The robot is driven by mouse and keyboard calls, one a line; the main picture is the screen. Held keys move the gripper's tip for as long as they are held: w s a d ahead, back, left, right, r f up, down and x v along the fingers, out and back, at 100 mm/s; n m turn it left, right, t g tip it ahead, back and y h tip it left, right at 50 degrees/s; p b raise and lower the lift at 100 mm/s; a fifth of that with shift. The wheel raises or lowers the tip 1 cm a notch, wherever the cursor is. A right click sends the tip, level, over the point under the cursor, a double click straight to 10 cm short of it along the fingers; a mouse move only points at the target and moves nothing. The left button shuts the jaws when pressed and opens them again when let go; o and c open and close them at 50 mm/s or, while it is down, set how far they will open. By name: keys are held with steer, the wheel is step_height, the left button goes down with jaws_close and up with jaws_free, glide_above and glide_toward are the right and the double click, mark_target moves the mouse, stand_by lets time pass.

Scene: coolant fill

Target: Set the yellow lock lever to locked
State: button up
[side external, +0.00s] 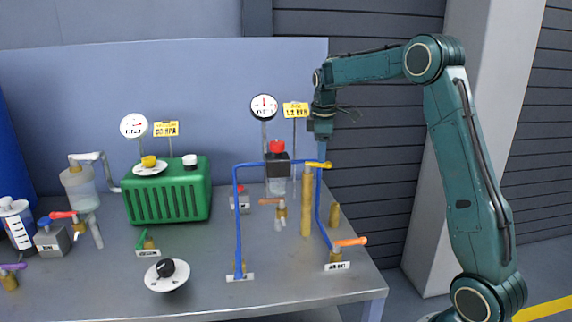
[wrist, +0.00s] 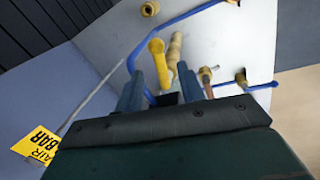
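The yellow lock lever (side external: 318,165) sits at the top of a tall brass post (side external: 306,205), near the right end of the bench. Its handle points right in the side view. My gripper (side external: 320,152) is pointing down right at the lever, from above. In the wrist view, the yellow lever (wrist: 158,62) lies between the two spread blue fingers of my gripper (wrist: 160,72), and I see room on both sides of it. Whether a finger touches the lever is unclear.
A blue pipe (side external: 238,215) rises and crosses behind the post. An orange-handled valve (side external: 349,242) stands at the front right. A red-capped container (side external: 277,165) and a gauge (side external: 264,107) stand to the left. A yellow tag (side external: 295,110) is close to my wrist.

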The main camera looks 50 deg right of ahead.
steer(key=shift+w+d+f, duration=0.1)
steer(key=shift+d+f, duration=0.05)
steer(key=shift+f, duration=0.6)
steer(key=shift+d+f, duration=0.1)
steer(key=shift+f, duration=0.65)
steer(key=shift+c, duration=0.2)
jaws_close()
